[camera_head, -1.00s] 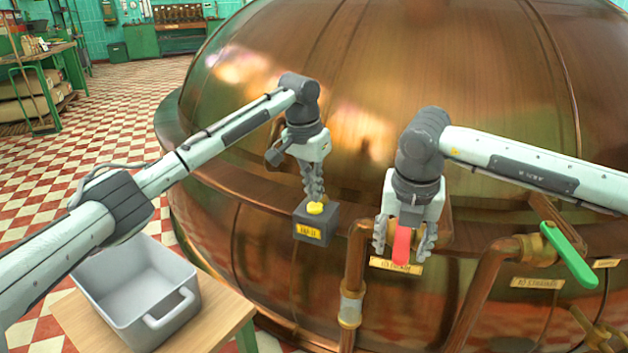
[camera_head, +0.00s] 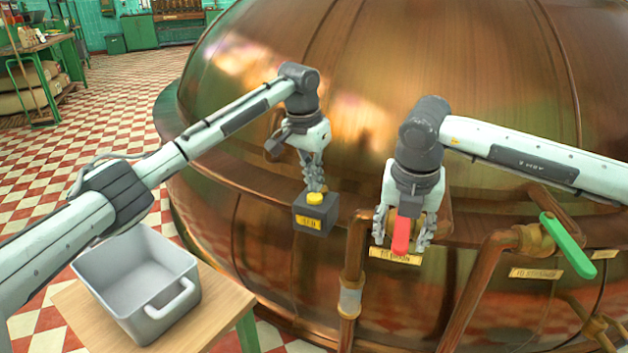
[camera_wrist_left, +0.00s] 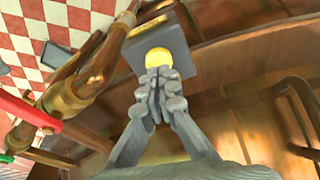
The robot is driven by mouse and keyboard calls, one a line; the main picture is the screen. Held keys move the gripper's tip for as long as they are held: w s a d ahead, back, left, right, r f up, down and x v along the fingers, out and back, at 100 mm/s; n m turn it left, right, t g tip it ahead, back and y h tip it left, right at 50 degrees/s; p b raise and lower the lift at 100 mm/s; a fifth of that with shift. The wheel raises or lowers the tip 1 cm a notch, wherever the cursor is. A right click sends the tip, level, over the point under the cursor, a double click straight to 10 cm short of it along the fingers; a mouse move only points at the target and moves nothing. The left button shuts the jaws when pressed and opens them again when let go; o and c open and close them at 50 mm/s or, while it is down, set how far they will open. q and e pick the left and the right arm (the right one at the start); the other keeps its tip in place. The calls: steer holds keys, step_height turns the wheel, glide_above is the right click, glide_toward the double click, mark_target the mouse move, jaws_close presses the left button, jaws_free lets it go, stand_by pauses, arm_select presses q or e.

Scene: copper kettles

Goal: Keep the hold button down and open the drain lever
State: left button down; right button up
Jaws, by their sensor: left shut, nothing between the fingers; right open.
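A yellow button (camera_head: 315,197) sits on top of a dark box (camera_head: 313,218) with a yellow label, on the side of the copper kettle. My left gripper (camera_head: 314,186) is shut and empty, pointing down with its fingertips at the button. In the left wrist view the closed fingertips (camera_wrist_left: 159,76) overlap the button (camera_wrist_left: 158,56); I cannot tell how far it is pressed. A red lever handle (camera_head: 401,237) hangs above a yellow label plate. My right gripper (camera_head: 403,234) is open, with one finger on each side of the red handle.
A green lever handle (camera_head: 568,244) is on a copper pipe to the right. The kettle (camera_head: 440,80) fills the background. A grey tub (camera_head: 137,281) stands on a wooden table (camera_head: 222,302) at lower left. Copper pipes (camera_head: 352,270) run down below the levers.

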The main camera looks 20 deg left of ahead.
arm_select(q)
steer(key=shift+f, duration=0.1)
steer(key=shift+f, duration=0.8)
arm_select(e)
steer(key=shift+c, duration=0.2)
jaws_close()
steer(key=shift+d, duration=0.1)
